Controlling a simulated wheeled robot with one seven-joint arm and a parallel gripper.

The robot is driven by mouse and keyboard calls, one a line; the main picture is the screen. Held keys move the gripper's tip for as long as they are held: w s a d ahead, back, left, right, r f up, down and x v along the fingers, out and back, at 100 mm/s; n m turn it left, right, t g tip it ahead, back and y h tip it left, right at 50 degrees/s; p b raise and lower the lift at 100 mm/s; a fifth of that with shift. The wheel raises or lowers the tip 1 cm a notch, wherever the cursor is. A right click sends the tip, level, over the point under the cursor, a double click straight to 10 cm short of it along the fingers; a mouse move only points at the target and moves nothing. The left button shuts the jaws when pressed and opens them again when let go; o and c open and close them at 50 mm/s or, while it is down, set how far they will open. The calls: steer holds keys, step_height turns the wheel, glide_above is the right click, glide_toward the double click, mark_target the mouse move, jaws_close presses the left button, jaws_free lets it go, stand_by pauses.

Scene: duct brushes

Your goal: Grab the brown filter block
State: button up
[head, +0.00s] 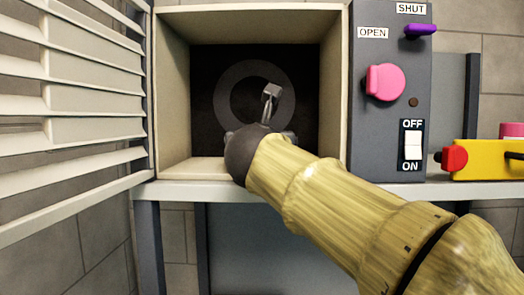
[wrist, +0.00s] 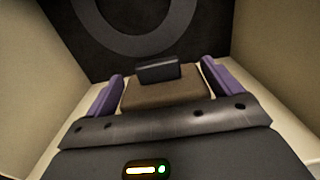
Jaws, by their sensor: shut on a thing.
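The brown filter block (wrist: 166,95) sits between the two purple fingers of my gripper (wrist: 164,88) in the wrist view. A dark bar (wrist: 158,70) stands at its far edge. The fingers are shut on the block's left and right sides. In the head view my gripper (head: 262,132) is inside the open beige duct box (head: 175,90), low and near the middle. There the block is hidden behind my wrist and arm. I cannot tell whether the block touches the box floor.
Behind is a dark back wall with a grey ring (head: 228,88). A louvred door (head: 80,100) stands open at the left. At the right is a grey panel (head: 390,140) with a pink knob (head: 385,82), purple lever (head: 420,30) and switch (head: 411,145). A yellow thing (head: 490,160) rests on the shelf.

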step_height(320, 180, up, 18)
steer(key=p, duration=0.8)
